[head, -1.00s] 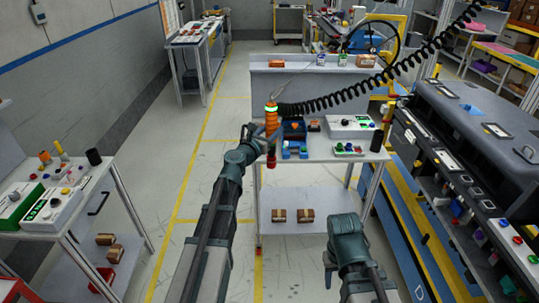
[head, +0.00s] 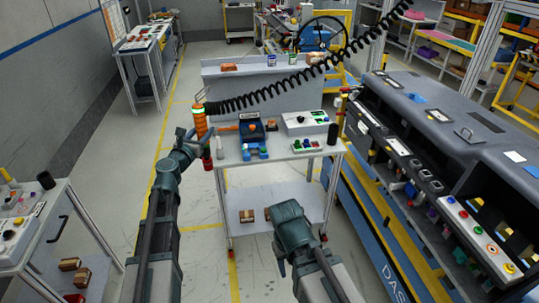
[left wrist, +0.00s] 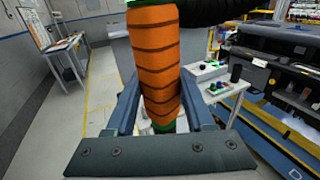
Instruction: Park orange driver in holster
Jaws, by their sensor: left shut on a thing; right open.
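The orange driver (head: 199,122), banded with dark rings and with a lit green ring near its top, stands roughly upright in my left gripper (head: 196,145). The left wrist view shows the orange body (left wrist: 157,65) between the two fingers. In the head view the driver is at the left edge of the work table, apart from the dark blue holder with an orange mark (head: 252,129), which looks like the holster. My right gripper (head: 281,264) is open and empty, low in front of the table; its fingertips are partly hidden.
A black coiled cord (head: 290,88) runs from the driver up to the right. The table (head: 284,158) also carries a white button box (head: 306,121) and a dark cylinder (head: 332,133). A large grey machine (head: 440,120) stands right. The floor left of the table is clear.

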